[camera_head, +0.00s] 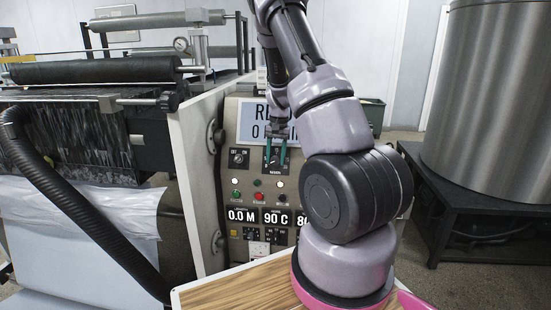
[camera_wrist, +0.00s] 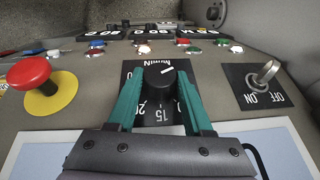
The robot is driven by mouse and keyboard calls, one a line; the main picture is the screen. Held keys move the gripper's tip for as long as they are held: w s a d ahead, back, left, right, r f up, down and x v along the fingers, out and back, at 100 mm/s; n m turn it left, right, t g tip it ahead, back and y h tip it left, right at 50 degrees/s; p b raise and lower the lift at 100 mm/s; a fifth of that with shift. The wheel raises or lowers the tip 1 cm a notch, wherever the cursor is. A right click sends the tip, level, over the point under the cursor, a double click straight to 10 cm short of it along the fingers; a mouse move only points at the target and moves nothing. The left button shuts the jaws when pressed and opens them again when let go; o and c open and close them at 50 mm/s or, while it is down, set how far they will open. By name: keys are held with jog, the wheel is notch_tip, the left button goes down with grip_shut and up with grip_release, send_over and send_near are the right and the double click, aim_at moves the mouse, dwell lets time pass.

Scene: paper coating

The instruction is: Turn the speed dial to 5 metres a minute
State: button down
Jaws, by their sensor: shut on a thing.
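The speed dial is a black knob (camera_wrist: 155,88) with a white pointer line, on a black plate (camera_wrist: 133,67) marked M/MIN, with 15 and 20 readable near my side. In the wrist view its pointer slants to the upper right, towards the M/MIN lettering; the figure there is hidden. My gripper (camera_wrist: 166,78) has its two teal fingers shut on the knob, one on each side. In the head view my gripper (camera_head: 276,152) reaches down to the dial on the panel, and the arm stands to the right. The 0.0 M readout (camera_head: 241,216) shows below.
An on/off toggle (camera_wrist: 265,74) is right of the dial in the wrist view, and a red mushroom button (camera_wrist: 29,76) on yellow is left. Lit buttons lie beyond. In the head view a display (camera_head: 252,121) is partly hidden behind my arm. A black hose (camera_head: 75,205) hangs left.

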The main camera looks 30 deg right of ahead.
jog(key=shift+s+d+m+t+y, duration=0.1)
jog(key=shift+d+m+t+y, duration=0.1)
jog(key=shift+m+t+y, duration=0.3)
jog(key=shift+s+d+m+t+y, duration=0.15)
jog(key=shift+m+t+y, duration=0.15)
jog(key=shift+t+y, duration=0.3)
jog(key=shift+f+m+t+y, duration=0.15)
jog(key=shift+m+t+y, duration=0.65)
jog(key=shift+t+y, duration=0.35)
jog(key=shift+y, duration=0.25)
jog(key=shift+c, duration=1.6)
grip_release()
jog(key=shift+s, duration=0.1)
jog(key=v, duration=1)
jog(key=shift+s+d+r, duration=0.15)
jog(key=shift+s+r, duration=0.1)
jog(key=shift+r, duration=0.05)
